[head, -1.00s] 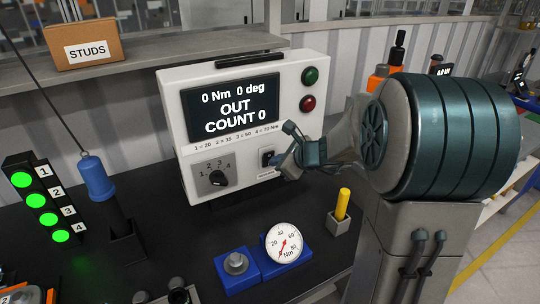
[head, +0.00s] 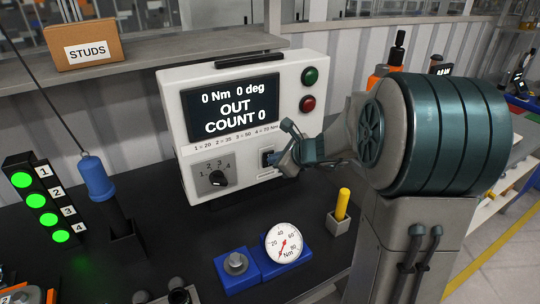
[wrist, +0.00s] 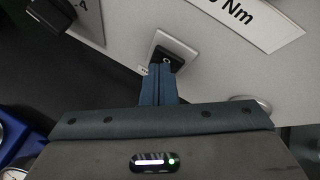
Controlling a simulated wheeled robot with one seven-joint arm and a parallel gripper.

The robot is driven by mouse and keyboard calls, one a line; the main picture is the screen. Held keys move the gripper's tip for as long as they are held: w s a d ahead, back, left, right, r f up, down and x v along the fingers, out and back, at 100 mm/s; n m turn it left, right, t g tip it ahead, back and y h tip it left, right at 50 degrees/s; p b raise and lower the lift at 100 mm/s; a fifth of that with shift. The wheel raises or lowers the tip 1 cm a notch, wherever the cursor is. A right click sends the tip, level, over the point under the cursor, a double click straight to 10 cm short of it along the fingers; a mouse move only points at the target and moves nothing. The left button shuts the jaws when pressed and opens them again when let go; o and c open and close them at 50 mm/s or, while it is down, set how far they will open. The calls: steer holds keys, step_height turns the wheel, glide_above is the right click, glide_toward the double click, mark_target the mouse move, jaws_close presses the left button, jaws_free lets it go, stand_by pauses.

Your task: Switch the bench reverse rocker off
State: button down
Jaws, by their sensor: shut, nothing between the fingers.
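The reverse rocker (head: 266,158) is a small black switch in a pale frame at the lower right of the white controller's face. It also shows in the wrist view (wrist: 168,57), just past my fingertips, with a small round mark on it. My gripper (head: 276,160) is shut and empty, its tips at the rocker's right side in the head view. In the wrist view my closed fingers (wrist: 160,72) overlap the rocker's lower part. I cannot tell whether they touch it. The rocker's tilt is partly hidden. The controller screen (head: 235,104) reads 0 Nm, 0 deg, OUT, COUNT 0.
A rotary selector (head: 217,178) sits left of the rocker. Green (head: 310,76) and red (head: 308,103) buttons are above right. A round gauge (head: 284,243) and a yellow-handled item (head: 342,204) stand on the black bench in front. A blue hanging tool (head: 97,178) is at left.

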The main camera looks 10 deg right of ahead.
steer(key=shift+f, duration=0.1)
stand_by(0.4)
steer(key=shift+s+d+b, duration=0.15)
steer(key=shift+s+b, duration=0.2)
steer(key=shift+s, duration=0.35)
steer(key=shift+s+d+f+b, duration=0.15)
steer(key=shift+s+d+b, duration=0.1)
steer(key=shift+s, duration=0.55)
steer(key=shift+s+d+f+b, duration=0.15)
steer(key=shift+s+d+b, duration=0.1)
steer(key=shift+s, duration=0.55)
steer(key=shift+s+d+f+b, duration=0.15)
steer(key=shift+s+b, duration=0.1)
steer(key=shift+s, duration=0.55)
